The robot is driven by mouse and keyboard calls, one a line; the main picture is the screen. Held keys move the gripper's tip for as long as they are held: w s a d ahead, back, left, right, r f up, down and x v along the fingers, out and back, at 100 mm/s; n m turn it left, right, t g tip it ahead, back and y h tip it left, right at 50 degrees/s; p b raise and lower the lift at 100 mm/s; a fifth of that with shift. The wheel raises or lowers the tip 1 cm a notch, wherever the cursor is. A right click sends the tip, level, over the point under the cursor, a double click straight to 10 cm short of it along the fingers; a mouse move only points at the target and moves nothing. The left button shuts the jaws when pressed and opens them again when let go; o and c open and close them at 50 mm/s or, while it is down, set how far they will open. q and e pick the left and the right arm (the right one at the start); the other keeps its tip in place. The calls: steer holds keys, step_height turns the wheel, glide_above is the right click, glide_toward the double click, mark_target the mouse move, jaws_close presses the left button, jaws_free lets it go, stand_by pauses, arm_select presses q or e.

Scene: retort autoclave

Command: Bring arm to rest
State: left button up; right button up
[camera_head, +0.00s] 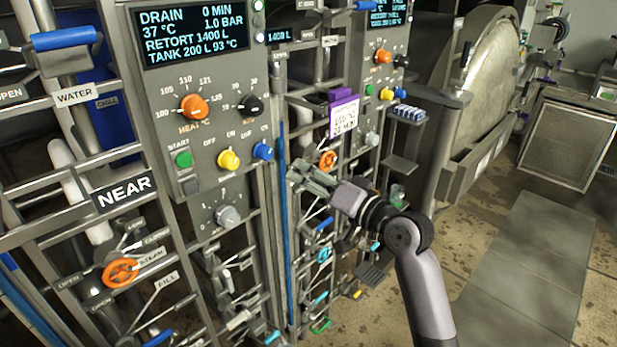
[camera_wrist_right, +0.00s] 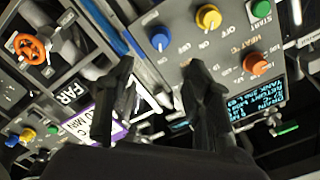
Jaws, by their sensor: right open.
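My right gripper (camera_head: 312,184) is open and empty in the head view, held in front of the rails to the right of the near control panel (camera_head: 205,155). Its arm comes up from the lower right. In the right wrist view its two dark fingers (camera_wrist_right: 165,95) stand apart with nothing between them. Beyond them are the panel's blue knob (camera_wrist_right: 160,39), yellow knob (camera_wrist_right: 208,17), orange knob (camera_wrist_right: 256,64) and green start button (camera_wrist_right: 261,9). I cannot tell the exact gap between fingers and panel. My left gripper is not in view.
The near display (camera_head: 195,32) reads DRAIN, 37 °C, 1.0 BAR. Orange valve wheels (camera_head: 121,272) and blue-handled levers (camera_head: 64,38) stick out at the left. A purple-topped tag (camera_head: 344,115) hangs behind the gripper. A round metal vessel (camera_head: 492,75) stands beyond. Floor (camera_head: 510,260) at right is clear.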

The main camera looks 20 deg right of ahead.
step_height(320, 180, down, 26)
steer(key=w+d+m+g+h+b, duration=0.1)
steer(key=w+d+g+h+b, duration=0.1)
steer(key=w+g+h+b, duration=0.15)
steer(key=s+f+n+g+h+b, duration=0.15)
steer(key=s+f, duration=0.35)
steer(key=f, duration=0.7)
steer(key=s+f+g, duration=0.3)
steer(key=s+f, duration=0.1)
steer(key=f, duration=0.9)
steer(key=s+a+f+n+g+b, duration=0.2)
steer(key=s+f+n+g, duration=0.15)
steer(key=s+f, duration=1.45)
steer(key=s+f+n+g, duration=0.1)
steer(key=s+f, duration=0.3)
steer(key=s, duration=0.4)
steer(key=s+a+f+n+g+b, duration=0.1)
steer(key=s+f+g, duration=0.1)
steer(key=s+f, duration=0.3)
steer(key=s+a+f+n+g+h+b, duration=0.1)
steer(key=s+f, duration=0.3)
steer(key=s, duration=0.9)
steer(key=shift+s+f+n, duration=0.15)
steer(key=shift+s+n, duration=0.1)
steer(key=shift+n, duration=0.15)
steer(key=shift+g, duration=0.25)
